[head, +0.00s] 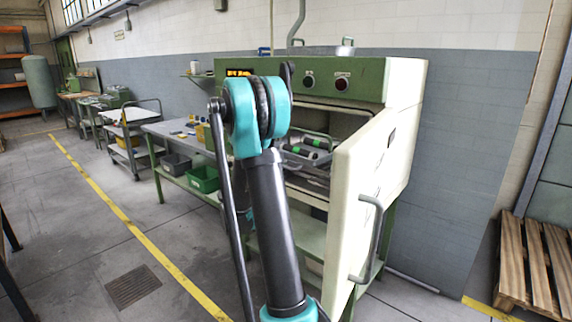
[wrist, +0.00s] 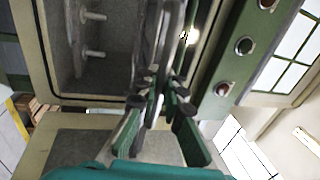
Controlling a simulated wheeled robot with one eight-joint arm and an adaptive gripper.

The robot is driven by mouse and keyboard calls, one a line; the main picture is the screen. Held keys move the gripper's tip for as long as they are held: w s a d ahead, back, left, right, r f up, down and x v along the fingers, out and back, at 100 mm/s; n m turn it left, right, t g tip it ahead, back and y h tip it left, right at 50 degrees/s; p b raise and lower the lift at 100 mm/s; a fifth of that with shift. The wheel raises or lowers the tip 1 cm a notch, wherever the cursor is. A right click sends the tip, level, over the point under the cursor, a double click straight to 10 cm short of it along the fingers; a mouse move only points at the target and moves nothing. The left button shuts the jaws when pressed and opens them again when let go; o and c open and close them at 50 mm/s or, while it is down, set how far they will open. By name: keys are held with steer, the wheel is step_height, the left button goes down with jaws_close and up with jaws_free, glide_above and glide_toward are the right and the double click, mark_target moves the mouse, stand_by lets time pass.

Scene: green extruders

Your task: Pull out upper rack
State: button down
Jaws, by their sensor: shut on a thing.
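The upper rack (head: 320,134) is a grey metal frame inside the open oven (head: 372,75), with dark cylinders with green bands lying below its bar. In the wrist view, the rack's metal bars (wrist: 166,45) run down from the top of the picture to my gripper. My gripper (wrist: 160,104) has its dark green fingers on either side of a metal bar and is shut on it. In the head view my gripper is hidden behind my own arm. The oven door (head: 358,180) stands open at the right, with a curved grey handle (head: 371,238).
A workbench (head: 165,130) with a green bin (head: 203,179) below stands left of the oven. The floor left of the yellow line (head: 135,225) is mostly clear. The open door bounds the right side.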

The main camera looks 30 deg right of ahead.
steer(key=shift+s+a, duration=0.1)
steer(key=shift+a, duration=0.1)
steer(key=c, duration=1.6)
jaws_free()
steer(key=v, duration=1.2)
